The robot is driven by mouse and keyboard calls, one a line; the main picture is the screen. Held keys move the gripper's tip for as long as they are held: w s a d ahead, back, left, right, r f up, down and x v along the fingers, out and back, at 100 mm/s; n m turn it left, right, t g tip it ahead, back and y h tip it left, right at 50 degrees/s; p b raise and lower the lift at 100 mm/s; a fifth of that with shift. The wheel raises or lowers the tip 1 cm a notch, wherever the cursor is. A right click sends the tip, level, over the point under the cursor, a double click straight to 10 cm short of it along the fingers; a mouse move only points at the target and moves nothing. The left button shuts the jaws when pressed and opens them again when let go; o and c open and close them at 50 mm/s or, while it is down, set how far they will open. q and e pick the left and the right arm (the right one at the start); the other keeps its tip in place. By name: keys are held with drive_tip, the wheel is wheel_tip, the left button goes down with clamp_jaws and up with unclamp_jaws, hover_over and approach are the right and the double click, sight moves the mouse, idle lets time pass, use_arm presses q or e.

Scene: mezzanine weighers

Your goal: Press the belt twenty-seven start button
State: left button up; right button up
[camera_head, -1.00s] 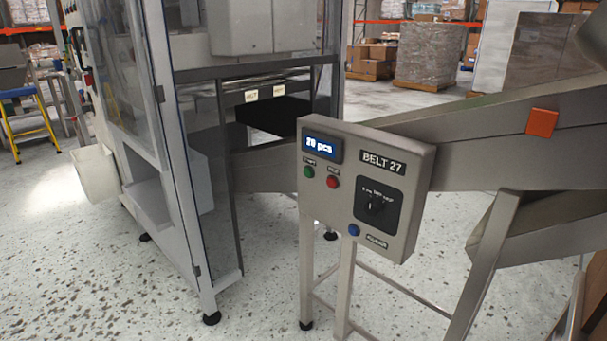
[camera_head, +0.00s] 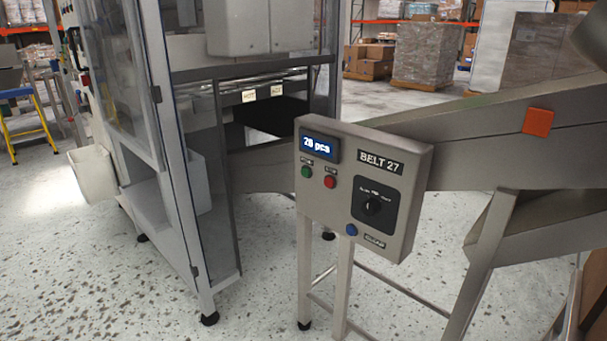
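The control box labelled BELT 27 (camera_head: 400,225) stands on metal legs in the middle of the head view. On its face, a small green button (camera_head: 306,171) sits below the lit display (camera_head: 320,147), with a tiny label above it too small to read surely. A red button (camera_head: 330,182) is just right of the green one. The display reads about 20 pcs. Neither gripper is in view.
A steel inclined conveyor (camera_head: 480,140) with an orange square (camera_head: 538,122) runs behind and right of the box. A glass-sided machine frame (camera_head: 185,180) stands to the left. A yellow ladder (camera_head: 28,125) is at the far left. Speckled floor lies open in front.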

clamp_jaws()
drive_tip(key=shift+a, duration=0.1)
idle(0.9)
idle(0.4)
